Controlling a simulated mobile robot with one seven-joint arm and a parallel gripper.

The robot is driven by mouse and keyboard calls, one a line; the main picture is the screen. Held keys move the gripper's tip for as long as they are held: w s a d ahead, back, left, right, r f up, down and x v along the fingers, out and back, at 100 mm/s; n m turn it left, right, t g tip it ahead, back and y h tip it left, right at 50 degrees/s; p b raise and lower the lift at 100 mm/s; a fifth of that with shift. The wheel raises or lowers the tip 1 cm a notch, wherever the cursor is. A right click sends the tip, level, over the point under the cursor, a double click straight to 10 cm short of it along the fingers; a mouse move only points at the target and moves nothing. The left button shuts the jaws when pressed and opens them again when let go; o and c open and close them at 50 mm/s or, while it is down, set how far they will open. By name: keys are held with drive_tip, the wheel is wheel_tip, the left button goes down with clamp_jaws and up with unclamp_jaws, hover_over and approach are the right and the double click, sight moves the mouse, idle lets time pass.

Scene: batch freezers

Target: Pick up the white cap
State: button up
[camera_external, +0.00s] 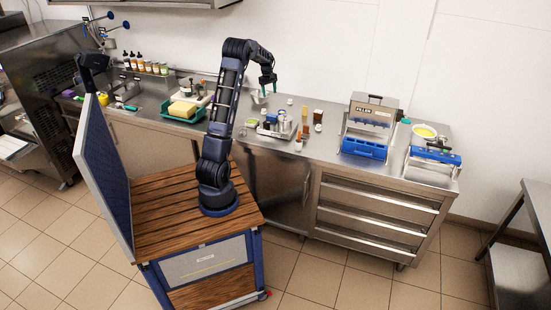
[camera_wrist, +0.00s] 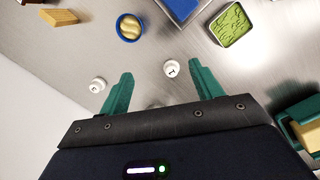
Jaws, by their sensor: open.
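Two small white round pieces show in the wrist view. One white cap-like piece (camera_wrist: 171,68) with a dark mark on top lies near the right fingertip. Another white round piece (camera_wrist: 97,85) lies just outside the left fingertip. I cannot tell which is the white cap. My gripper (camera_wrist: 160,70) is open and empty, its green fingers apart above the steel surface.
The steel counter (camera_wrist: 195,45) also holds a blue bowl (camera_wrist: 129,27), a green-filled rectangular container (camera_wrist: 233,24), a wooden block (camera_wrist: 60,17) and a green tray (camera_wrist: 285,98) with a yellow block. A blue-based machine (camera_external: 363,148) stands to the right. The wall rises behind the counter.

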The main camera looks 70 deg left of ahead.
drive_tip(key=n, duration=0.2)
approach(264, 112)
drive_tip(key=f, duration=0.1)
drive_tip(key=a+f, duration=0.1)
drive_tip(key=f, duration=0.1)
drive_tip(key=shift+w+a+f, duration=0.25)
drive_tip(key=shift+w+f, duration=0.05)
drive_tip(key=shift+w+d+f, duration=0.1)
drive_tip(key=shift+d+f, duration=0.05)
drive_tip(key=shift+f, duration=0.7)
drive_tip(key=shift+w+d+f, duration=0.1)
drive_tip(key=shift+d+f, duration=0.05)
drive_tip(key=shift+f, duration=0.75)
drive_tip(key=shift+w+d+f, duration=0.1)
drive_tip(key=shift+d+f, duration=0.05)
drive_tip(key=shift+f, duration=0.7)
drive_tip(key=c, duration=1.1)
